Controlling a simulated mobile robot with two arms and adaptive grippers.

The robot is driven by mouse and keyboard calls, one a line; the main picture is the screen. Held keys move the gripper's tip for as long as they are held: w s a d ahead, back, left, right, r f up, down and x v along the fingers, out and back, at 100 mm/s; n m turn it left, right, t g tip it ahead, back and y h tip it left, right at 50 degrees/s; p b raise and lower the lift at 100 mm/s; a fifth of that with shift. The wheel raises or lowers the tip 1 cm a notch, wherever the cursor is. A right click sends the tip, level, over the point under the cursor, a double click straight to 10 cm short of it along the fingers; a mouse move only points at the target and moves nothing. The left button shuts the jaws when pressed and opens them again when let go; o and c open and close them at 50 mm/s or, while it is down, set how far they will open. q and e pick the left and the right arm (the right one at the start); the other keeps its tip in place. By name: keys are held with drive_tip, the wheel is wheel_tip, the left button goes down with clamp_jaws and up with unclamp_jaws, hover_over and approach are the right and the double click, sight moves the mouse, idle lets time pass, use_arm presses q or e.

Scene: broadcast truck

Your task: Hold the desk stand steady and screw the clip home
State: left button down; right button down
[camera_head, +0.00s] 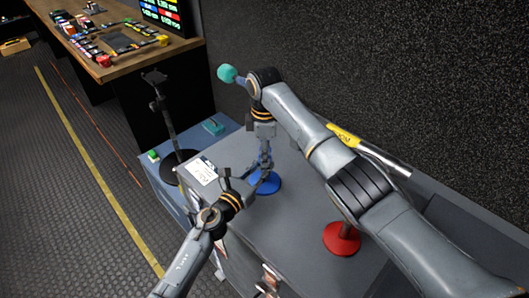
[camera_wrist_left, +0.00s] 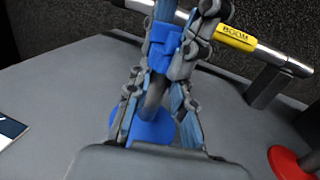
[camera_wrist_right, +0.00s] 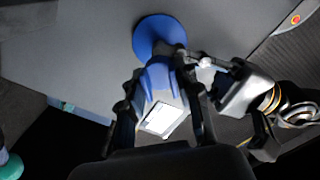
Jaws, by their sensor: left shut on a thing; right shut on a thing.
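The blue desk stand has a round blue base (camera_head: 266,183) flat on the grey top; the base also shows in the left wrist view (camera_wrist_left: 150,132) and right wrist view (camera_wrist_right: 158,36). Its grey stem (camera_wrist_left: 152,98) rises between the fingers of my left gripper (camera_head: 257,178), shut on it low down from the side. The blue clip (camera_wrist_left: 163,40) sits at the top of the stem, partly hidden by fingers. My right gripper (camera_head: 266,152) comes from above and is shut on the clip (camera_wrist_right: 158,82). The thread between clip and stem is hidden.
A red-based stand (camera_head: 342,238) stands at the right, partly under my right arm. A boom pole with a yellow label (camera_head: 345,136) lies behind. A white card (camera_head: 203,171) and a black stand (camera_head: 180,168) are at the left. A teal ball (camera_head: 227,73) shows beside my right wrist.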

drive_tip(key=m, duration=0.8)
drive_tip(key=shift+f+m, duration=0.1)
drive_tip(key=shift+m, duration=0.3)
drive_tip(key=m, duration=0.6)
drive_tip(key=shift+m, duration=0.3)
drive_tip(key=m, duration=1.3)
drive_tip(key=shift+m, duration=0.3)
drive_tip(key=c, duration=1)
unclamp_jaws()
drive_tip(key=shift+o, duration=0.2)
